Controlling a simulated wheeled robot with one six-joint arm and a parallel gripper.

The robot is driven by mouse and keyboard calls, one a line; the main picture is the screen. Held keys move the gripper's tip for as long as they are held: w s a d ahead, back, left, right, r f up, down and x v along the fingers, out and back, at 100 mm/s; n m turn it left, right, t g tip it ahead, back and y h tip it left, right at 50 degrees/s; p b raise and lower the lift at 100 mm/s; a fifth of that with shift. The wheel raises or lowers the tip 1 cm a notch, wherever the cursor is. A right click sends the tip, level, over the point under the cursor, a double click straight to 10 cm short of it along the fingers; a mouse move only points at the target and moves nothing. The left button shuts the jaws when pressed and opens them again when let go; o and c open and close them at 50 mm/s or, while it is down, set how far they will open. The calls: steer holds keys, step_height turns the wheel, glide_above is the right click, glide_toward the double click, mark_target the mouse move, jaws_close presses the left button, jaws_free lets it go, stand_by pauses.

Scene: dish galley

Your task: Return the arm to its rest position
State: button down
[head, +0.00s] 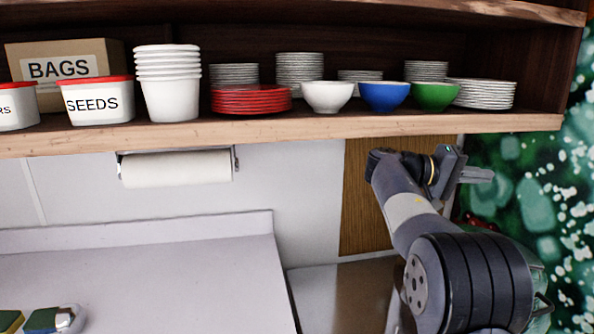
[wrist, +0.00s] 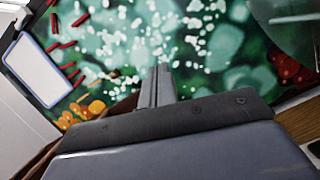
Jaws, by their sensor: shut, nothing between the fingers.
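My gripper (head: 477,175) is at the right of the head view, raised in front of the wood panel and the green patterned wall, a little below the shelf. Its fingers point to the right and are shut with nothing between them. In the wrist view the shut fingers (wrist: 157,87) point at the green patterned wall. My arm reaches up to it from the lower right of the head view.
A wooden shelf (head: 300,131) runs above, holding red plates (head: 251,100), a white bowl (head: 327,97), a blue bowl (head: 384,96) and a green bowl (head: 435,96). A paper towel roll (head: 176,169) hangs below. The pale counter (head: 140,270) is mostly clear.

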steer(key=shift+w+a+r+n+h+p, duration=0.1)
steer(key=shift+w+a+n+h+p, duration=0.1)
steer(key=shift+w+n+p, duration=0.6)
steer(key=shift+w+a+n+h+p, duration=0.15)
steer(key=shift+w+n+p, duration=0.15)
steer(key=shift+w+p, duration=0.9)
steer(key=shift+s, duration=0.1)
